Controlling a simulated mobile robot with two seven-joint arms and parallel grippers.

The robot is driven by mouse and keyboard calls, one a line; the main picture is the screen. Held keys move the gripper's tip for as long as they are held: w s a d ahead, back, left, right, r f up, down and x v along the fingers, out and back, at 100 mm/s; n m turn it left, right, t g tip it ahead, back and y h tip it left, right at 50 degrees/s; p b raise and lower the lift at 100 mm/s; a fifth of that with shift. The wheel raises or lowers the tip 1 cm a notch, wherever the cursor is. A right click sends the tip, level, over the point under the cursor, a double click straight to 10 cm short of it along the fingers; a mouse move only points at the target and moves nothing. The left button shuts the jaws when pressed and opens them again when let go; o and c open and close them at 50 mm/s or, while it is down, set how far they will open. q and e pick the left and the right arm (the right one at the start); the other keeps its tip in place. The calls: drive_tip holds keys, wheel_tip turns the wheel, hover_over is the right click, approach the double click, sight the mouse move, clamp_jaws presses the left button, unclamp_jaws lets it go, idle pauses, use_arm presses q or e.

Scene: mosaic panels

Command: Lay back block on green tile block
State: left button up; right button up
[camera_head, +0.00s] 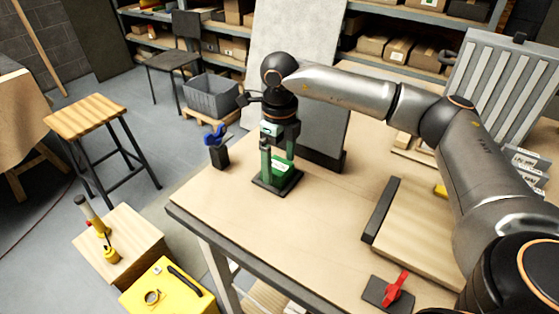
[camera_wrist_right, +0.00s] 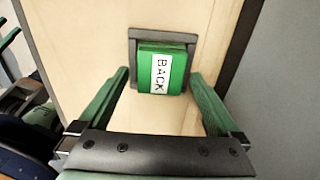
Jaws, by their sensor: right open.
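A green block (camera_head: 281,172) with a white label stands in a dark square holder (camera_head: 266,184) near the table's left end. In the right wrist view the green block (camera_wrist_right: 147,70) carries a label reading BACK, and the grey rim of the holder (camera_wrist_right: 162,33) shows around it. My right gripper (camera_head: 277,163) points down over the block, one finger on each side. In the wrist view its green fingers (camera_wrist_right: 160,76) are apart, with gaps to the block on both sides. A separate green tile block cannot be made out. My left gripper is out of view.
A blue-handled clamp (camera_head: 215,136) on a black block stands at the table's left edge. A tall grey panel (camera_head: 310,95) stands behind the gripper. A wooden board (camera_head: 415,232) with a dark bar and a red clamp (camera_head: 396,288) lie to the right. The table's front middle is clear.

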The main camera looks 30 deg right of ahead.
sight(279, 166)
wheel_tip(279, 166, up, 12)
drive_tip(key=shift+r+b, duration=0.2)
drive_tip(key=shift+b, duration=0.1)
idle(0.3)
idle(0.5)
